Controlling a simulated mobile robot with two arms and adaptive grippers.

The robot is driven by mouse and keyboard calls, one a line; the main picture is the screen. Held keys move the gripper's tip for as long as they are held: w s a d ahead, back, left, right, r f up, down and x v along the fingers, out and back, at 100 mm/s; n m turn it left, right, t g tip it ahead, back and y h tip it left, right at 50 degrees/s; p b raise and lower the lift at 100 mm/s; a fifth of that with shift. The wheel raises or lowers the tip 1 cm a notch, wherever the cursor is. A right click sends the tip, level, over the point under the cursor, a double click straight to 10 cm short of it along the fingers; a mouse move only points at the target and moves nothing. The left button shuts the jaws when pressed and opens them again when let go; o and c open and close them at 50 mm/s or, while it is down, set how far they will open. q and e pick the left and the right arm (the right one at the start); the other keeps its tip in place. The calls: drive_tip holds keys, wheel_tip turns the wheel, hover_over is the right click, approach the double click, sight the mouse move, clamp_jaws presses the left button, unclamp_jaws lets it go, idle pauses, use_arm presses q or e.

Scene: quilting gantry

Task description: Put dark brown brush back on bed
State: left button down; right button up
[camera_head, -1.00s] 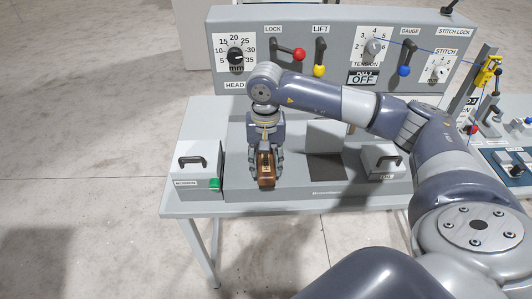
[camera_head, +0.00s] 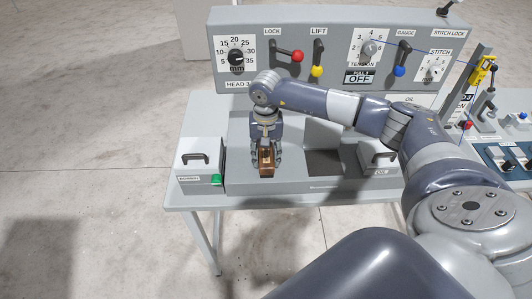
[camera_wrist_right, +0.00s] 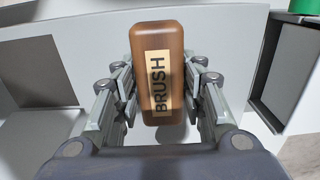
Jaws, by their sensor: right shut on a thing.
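The dark brown brush (camera_head: 266,162) is a wooden block, and its BRUSH label shows in the right wrist view (camera_wrist_right: 160,45). My right gripper (camera_head: 265,155) points down over the grey bed (camera_head: 238,180) and is shut on the brush, with a finger on each side of it in the right wrist view (camera_wrist_right: 160,90). The brush is over the front part of the bed, left of the dark square opening. I cannot tell whether its underside touches the bed. My left gripper does not show.
A grey box with a black handle (camera_head: 198,163) and a green piece (camera_head: 216,179) stands left of the bed. Another handled box (camera_head: 379,158) is on the right. A control panel (camera_head: 270,75) with levers and dials rises behind.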

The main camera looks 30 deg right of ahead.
sight(266, 154)
drive_tip(key=shift+f+b, duration=0.2)
drive_tip(key=shift+b, duration=0.1)
drive_tip(key=o, duration=1)
drive_tip(key=shift+r, duration=0.1)
drive_tip(key=shift+r+p, duration=0.15)
drive_tip(key=shift+p, duration=0.15)
drive_tip(key=shift+w+r, duration=0.1)
drive_tip(key=shift+r, duration=0.15)
wheel_tip(266, 154, up, 12)
drive_tip(key=b, duration=0.4)
drive_tip(key=shift+f+b, duration=0.25)
drive_tip(key=shift+b, duration=0.15)
